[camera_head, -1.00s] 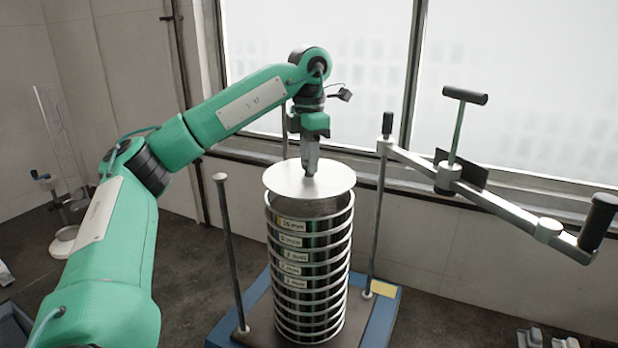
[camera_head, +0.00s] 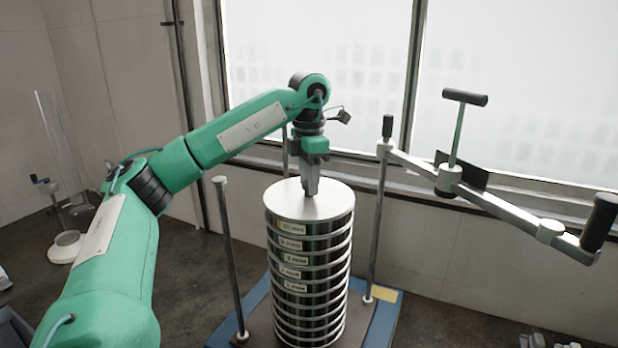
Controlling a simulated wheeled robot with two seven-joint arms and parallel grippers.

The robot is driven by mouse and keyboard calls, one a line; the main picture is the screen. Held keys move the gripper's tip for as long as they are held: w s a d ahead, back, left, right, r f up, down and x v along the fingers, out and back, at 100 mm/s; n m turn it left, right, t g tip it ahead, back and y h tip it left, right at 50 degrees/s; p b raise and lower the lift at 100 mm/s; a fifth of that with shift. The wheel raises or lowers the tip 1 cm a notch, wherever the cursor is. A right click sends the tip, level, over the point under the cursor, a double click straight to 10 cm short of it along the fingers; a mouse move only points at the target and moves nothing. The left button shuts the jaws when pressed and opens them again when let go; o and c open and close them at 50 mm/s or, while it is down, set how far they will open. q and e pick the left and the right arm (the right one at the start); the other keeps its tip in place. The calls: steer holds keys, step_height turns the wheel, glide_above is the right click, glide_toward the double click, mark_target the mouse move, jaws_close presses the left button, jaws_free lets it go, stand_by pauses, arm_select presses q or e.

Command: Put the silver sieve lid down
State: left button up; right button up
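The silver sieve lid (camera_head: 330,205) is a flat round disc. It lies level on top of the sieve stack (camera_head: 310,268), with no gap showing between them. The stack is a column of several metal rings with small labels. My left gripper (camera_head: 310,192) points straight down at the middle of the lid, its fingers close together at the lid's centre. It appears shut on the lid's grip, which the fingers hide. My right gripper is not in view.
The stack stands on a blue-edged shaker base (camera_head: 385,315). Upright rods rise around it, one at front left (camera_head: 230,265) and one at right (camera_head: 376,230). A clamp bar (camera_head: 490,198) with black handles is swung out to the right. Windows are behind.

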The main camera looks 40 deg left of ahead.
arm_select(q)
steer(key=shift+o, duration=0.9)
steer(key=shift+r, duration=0.1)
steer(key=shift+r, duration=0.25)
step_height(320, 180, up, 12)
steer(key=p, duration=0.3)
steer(key=shift+f, duration=0.15)
